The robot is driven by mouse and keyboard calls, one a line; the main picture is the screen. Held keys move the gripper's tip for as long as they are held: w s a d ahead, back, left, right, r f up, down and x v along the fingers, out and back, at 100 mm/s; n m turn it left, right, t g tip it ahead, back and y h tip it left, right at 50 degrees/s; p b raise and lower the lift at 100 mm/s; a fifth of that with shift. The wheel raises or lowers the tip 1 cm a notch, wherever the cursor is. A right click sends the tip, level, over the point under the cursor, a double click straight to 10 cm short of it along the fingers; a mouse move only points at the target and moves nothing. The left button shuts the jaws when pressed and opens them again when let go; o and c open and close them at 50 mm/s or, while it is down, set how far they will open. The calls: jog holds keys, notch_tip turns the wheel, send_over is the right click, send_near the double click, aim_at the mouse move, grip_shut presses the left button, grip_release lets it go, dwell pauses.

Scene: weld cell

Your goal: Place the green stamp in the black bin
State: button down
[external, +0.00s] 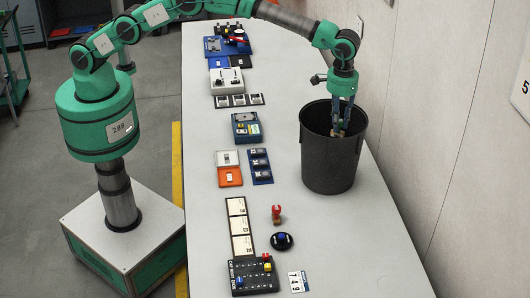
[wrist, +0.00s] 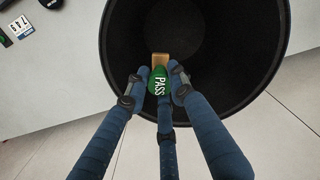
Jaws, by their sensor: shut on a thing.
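The green stamp (wrist: 158,82) shows in the wrist view, with a green "PASS" handle and a tan block at its far end. My gripper (wrist: 158,88) is shut on its green part, with blue fingers around it. The black bin (external: 329,165) stands on the table near the wall. In the wrist view the bin's dark inside surrounds the stamp. The bin's floor below the stamp is hard to make out.
A red stamp (external: 276,214) and a round black pad with a blue knob (external: 281,241) stand left of the bin, toward the front. A dark board with colored pegs (external: 252,276) and a "749" card (external: 298,281) lie near the front. The wall runs close along the right.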

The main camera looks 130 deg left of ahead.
aim_at(331, 171)
notch_tip(331, 171, down, 12)
jog(key=shift+f, duration=0.1)
dwell(0.4)
jog(key=shift+f, duration=3)
jog(key=shift+f, duration=1.85)
jog(key=shift+f, duration=0.15)
jog(key=c, duration=1.5)
grip_release()
